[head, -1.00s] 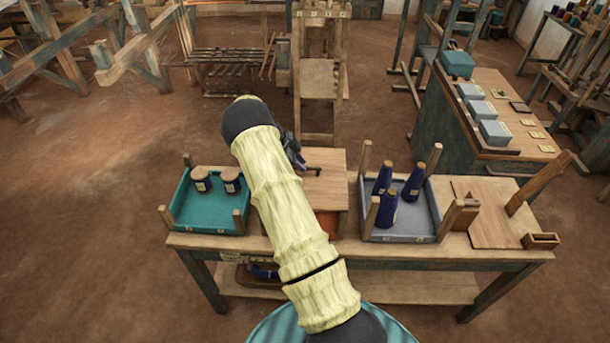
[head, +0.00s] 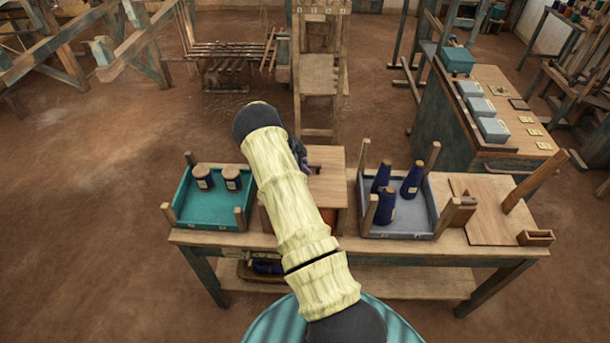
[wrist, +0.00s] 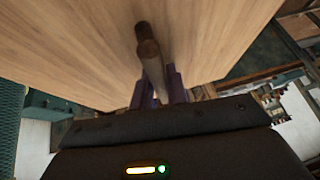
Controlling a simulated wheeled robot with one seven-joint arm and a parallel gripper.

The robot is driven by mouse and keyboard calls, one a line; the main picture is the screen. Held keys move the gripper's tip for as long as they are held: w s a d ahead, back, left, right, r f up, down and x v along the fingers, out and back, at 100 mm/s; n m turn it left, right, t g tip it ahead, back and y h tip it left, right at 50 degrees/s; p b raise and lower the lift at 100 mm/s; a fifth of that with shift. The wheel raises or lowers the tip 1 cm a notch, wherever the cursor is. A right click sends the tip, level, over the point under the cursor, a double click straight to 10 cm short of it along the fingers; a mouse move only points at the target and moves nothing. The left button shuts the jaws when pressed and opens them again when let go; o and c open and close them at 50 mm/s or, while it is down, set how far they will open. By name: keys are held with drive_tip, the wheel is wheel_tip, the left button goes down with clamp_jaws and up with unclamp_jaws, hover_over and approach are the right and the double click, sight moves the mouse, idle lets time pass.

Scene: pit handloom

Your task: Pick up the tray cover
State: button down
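The tray cover (head: 328,188) is a flat light-wood board with a dark handle (head: 314,169) near its middle. It lies between the teal tray and the grey tray, over something orange-brown. My arm hides its left part. In the wrist view, the cover (wrist: 80,40) fills the upper picture and its round brown handle (wrist: 148,45) points down between my fingers. My gripper (wrist: 161,88) has one purple finger on each side of the handle, very close to it. Whether the fingers press on the handle is not clear. In the head view, my gripper is mostly hidden behind my arm.
A teal tray (head: 208,222) with two dark jars stands left. A grey tray (head: 400,234) with three blue cones stands right. Corner posts rise from both trays. A wooden board (head: 485,215) and small box (head: 535,238) lie farther right on the table (head: 370,250).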

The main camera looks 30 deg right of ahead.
drive_tip(key=shift+r, duration=0.1)
drive_tip(key=shift+w+r+b, duration=0.1)
drive_tip(key=shift+r+b, duration=0.3)
drive_tip(key=shift+r, duration=0.05)
wheel_tip(320, 180, up, 8)
drive_tip(key=b, duration=0.3)
drive_tip(key=shift+b, duration=0.4)
drive_tip(key=shift+r, duration=0.5)
